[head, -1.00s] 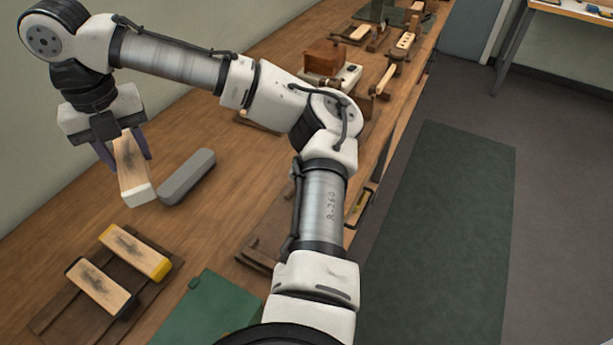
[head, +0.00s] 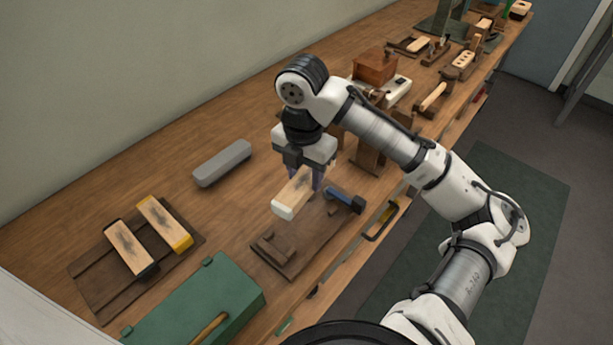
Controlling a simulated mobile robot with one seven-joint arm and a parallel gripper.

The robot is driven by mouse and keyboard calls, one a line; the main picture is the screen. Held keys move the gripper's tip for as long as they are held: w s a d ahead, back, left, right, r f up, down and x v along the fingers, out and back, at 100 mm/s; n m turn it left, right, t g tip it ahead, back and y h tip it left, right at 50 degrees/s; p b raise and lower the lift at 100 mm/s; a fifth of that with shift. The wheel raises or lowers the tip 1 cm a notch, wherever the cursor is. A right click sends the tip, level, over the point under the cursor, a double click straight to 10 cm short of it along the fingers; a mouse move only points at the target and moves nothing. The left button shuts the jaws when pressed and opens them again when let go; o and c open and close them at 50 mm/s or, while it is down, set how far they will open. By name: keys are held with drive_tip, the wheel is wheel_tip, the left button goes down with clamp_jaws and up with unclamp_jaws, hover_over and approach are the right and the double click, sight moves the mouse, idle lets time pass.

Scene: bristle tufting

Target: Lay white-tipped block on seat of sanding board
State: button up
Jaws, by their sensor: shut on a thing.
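My gripper (head: 308,178) is shut on the white-tipped block (head: 296,189), a pale wooden block with a dark smudge on top and a white near end. The block is held lengthwise, its white end pointing to the lower left. It appears above a dark brown board (head: 318,240), which I take for the sanding board, and hides part of it. This board carries a raised wooden piece (head: 272,247) at its near left and a blue and black item (head: 345,198) at its right. I cannot tell the exact gap between block and board.
A yellow-tipped block (head: 164,222) and a black-tipped block (head: 130,247) lie on a dark rack (head: 92,290) at left. A grey rounded bar (head: 222,163) lies behind. A green case (head: 200,300) is at the front. Wooden tools crowd the bench to the right.

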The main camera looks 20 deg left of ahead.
drive_tip(key=shift+s+f+m, duration=0.8)
drive_tip(key=shift+s, duration=0.2)
wheel_tip(320, 180, down, 5)
drive_tip(key=b, duration=0.4)
drive_tip(key=shift+r, duration=0.1)
idle(0.4)
idle(0.5)
drive_tip(key=shift+f+b, duration=1.35)
drive_tip(key=shift+f, duration=0.8)
drive_tip(key=shift+f, duration=0.4)
drive_tip(key=o, duration=1.6)
drive_tip(key=shift+c, duration=0.2)
